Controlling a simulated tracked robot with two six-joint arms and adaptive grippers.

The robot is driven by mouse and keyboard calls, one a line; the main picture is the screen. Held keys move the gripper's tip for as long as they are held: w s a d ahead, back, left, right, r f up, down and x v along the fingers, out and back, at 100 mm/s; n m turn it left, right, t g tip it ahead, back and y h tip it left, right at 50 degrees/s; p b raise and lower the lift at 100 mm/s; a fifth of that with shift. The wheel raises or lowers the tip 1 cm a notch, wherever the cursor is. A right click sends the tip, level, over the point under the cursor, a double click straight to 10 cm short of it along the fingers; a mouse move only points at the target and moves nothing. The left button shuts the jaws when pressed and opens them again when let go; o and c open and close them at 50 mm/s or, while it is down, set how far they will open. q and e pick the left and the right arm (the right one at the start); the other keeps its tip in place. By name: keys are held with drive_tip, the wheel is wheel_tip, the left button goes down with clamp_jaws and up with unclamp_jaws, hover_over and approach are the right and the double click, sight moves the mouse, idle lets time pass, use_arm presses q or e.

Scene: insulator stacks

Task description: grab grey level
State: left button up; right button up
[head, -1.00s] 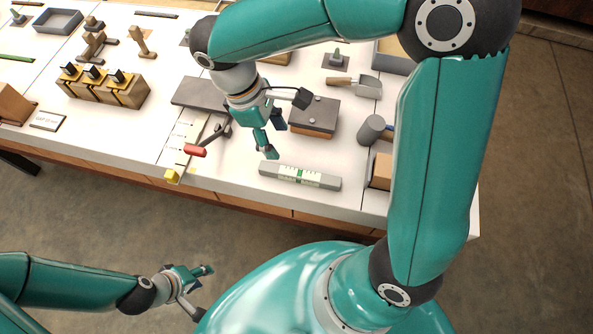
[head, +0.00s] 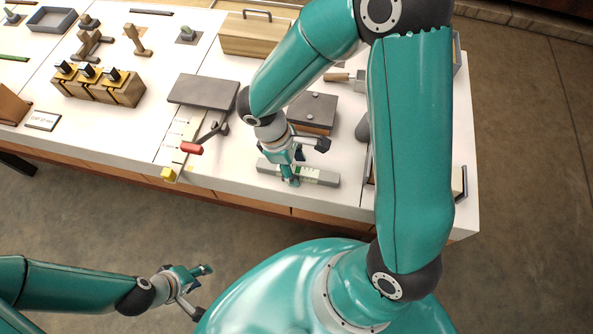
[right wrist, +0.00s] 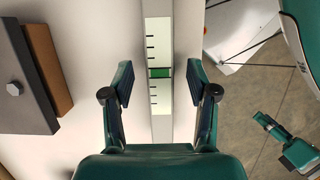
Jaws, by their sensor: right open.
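The grey level (head: 322,178) is a long bar lying flat near the front edge of the white table. Its white scale and green middle show in the right wrist view (right wrist: 160,73), running between my fingers. My right gripper (head: 289,175) is over the middle of the level in the head view and hides part of it. In the right wrist view my right gripper (right wrist: 160,88) is open, with one finger on each side of the bar and a gap on both sides. My left gripper (head: 205,279) is away from the table, low at the left; its jaws are too small to judge.
A dark plate on a wooden block (head: 313,112) stands just behind the level. A red-handled lever tool (head: 192,148) lies to its left. A wooden toolbox (head: 256,36) stands at the back. The table's front edge is close to the level.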

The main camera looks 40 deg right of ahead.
drive_tip(key=shift+s+f, duration=0.1)
drive_tip(key=shift+f, duration=0.3)
clamp_jaws()
drive_tip(key=shift+r, duration=0.1)
